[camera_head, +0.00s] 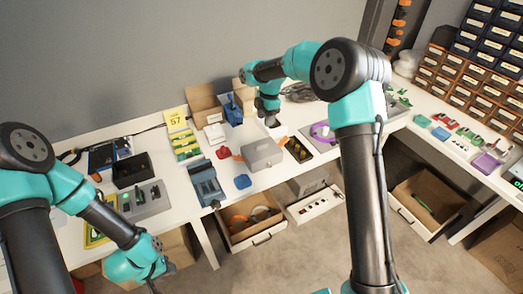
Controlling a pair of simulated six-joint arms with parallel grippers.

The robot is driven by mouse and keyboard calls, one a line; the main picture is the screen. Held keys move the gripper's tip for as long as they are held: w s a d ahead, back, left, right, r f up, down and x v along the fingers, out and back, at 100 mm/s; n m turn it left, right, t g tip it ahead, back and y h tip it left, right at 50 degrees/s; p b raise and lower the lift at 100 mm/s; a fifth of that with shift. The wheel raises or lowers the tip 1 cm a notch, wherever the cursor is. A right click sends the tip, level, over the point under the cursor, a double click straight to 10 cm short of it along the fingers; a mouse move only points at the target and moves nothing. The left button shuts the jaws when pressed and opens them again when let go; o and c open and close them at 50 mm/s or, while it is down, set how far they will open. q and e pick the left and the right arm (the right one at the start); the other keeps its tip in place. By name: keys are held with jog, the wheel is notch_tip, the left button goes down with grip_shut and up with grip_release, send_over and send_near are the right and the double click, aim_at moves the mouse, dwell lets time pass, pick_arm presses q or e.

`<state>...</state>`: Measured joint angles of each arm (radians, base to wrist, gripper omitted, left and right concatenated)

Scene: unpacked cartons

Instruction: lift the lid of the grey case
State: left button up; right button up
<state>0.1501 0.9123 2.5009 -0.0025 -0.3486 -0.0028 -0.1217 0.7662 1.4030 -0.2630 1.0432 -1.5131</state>
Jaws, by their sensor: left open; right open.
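The grey case (263,157) sits near the front edge of the white table, in the middle of the head view. Its lid looks closed, with a small handle-like detail on top. My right gripper (272,122) points down just behind the case, apart from it in the picture; it is open and I see nothing in it. My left gripper (155,283) is low at the bottom left, in front of the table and far from the case; it is open, and its fingertips are small and partly cut off by the frame edge.
An open cardboard box (207,102) stands behind. Open drawers (252,226) jut out below the table. Drawer cabinets (470,85) fill the right.

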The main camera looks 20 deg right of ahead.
send_over(262, 145)
jog(key=f, duration=0.7)
jog(key=shift+w+d+f, duration=0.2)
jog(key=shift+d+f, duration=0.15)
jog(key=shift+f, duration=0.05)
jog(key=shift+f, duration=0.1)
jog(key=f, duration=0.5)
jog(key=shift+a, duration=0.35)
grip_shut()
